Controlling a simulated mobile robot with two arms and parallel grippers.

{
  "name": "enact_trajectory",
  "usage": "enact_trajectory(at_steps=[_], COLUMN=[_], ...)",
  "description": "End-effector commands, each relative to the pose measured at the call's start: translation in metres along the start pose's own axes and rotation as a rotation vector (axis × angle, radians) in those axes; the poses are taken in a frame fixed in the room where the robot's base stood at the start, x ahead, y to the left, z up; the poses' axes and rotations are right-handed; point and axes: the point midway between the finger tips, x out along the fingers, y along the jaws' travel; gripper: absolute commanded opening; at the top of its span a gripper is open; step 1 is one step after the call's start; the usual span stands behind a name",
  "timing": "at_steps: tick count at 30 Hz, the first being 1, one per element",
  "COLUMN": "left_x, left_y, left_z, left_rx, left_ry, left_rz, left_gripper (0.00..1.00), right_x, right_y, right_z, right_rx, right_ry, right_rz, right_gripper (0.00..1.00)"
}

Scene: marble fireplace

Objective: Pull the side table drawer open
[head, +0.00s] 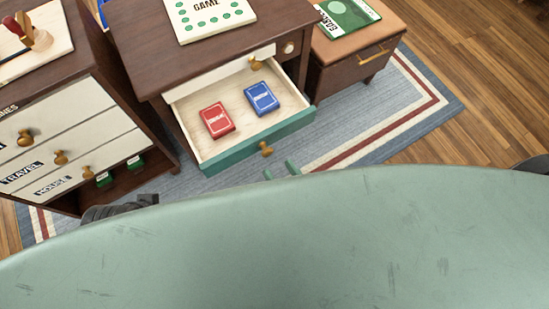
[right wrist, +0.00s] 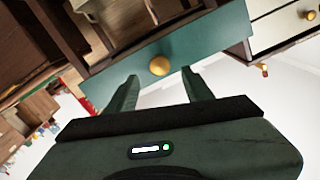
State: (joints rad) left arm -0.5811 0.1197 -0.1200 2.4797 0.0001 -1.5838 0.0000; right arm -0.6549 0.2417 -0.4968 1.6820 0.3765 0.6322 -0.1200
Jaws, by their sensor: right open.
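The dark wood side table (head: 135,40) has a drawer with a teal front (head: 225,153) that stands pulled well out. A red card box (head: 217,120) and a blue card box (head: 262,98) lie inside. The brass knob (head: 266,149) is in the middle of the drawer front. My right gripper (head: 281,170) is open and empty in front of the knob, with a small gap in the head view. In the right wrist view, the knob (right wrist: 159,66) shows between and just beyond the fingertips (right wrist: 160,76). My left gripper is not in view.
A cabinet (head: 70,130) with labelled drawers stands at left. A lower brown cabinet (head: 350,62) with a green game box (head: 345,14) stands at right. A game board (head: 210,16) lies on the side table. Blue rug (head: 420,105) and wood floor are clear at right.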

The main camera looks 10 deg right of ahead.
Motion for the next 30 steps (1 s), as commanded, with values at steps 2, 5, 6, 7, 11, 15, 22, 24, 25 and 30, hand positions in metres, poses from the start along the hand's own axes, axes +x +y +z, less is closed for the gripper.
enact_trajectory(at_steps=[2, 5, 6, 7, 11, 15, 22, 24, 25, 30], left_x=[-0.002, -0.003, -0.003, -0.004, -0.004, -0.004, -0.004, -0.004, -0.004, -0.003], left_y=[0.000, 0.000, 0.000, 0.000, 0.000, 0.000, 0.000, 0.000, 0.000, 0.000], left_z=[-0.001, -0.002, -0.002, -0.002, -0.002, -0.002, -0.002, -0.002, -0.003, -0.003], left_rx=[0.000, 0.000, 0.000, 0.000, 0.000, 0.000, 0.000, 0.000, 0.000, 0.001], left_ry=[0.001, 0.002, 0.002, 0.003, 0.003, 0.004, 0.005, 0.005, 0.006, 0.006], left_rz=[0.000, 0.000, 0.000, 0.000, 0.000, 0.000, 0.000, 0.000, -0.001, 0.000], left_gripper=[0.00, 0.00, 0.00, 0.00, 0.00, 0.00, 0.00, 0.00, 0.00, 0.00], right_x=[-0.013, -0.024, -0.026, -0.028, -0.029, -0.029, -0.029, -0.029, -0.029, -0.029], right_y=[0.000, 0.000, 0.000, 0.000, 0.000, 0.000, 0.000, 0.000, 0.000, 0.000], right_z=[0.000, 0.000, 0.000, 0.000, 0.000, 0.000, 0.000, 0.000, 0.000, 0.000], right_rx=[-0.001, -0.001, 0.000, 0.000, 0.000, 0.000, 0.000, 0.000, 0.000, 0.000], right_ry=[-0.004, -0.002, -0.002, -0.001, 0.001, 0.001, 0.001, 0.001, 0.001, 0.000], right_rz=[0.000, 0.000, 0.000, 0.000, 0.000, 0.000, 0.000, 0.000, 0.000, 0.000], right_gripper=[0.51, 0.51, 0.51, 0.51, 0.51, 0.51, 0.51, 0.51, 0.51, 0.51])
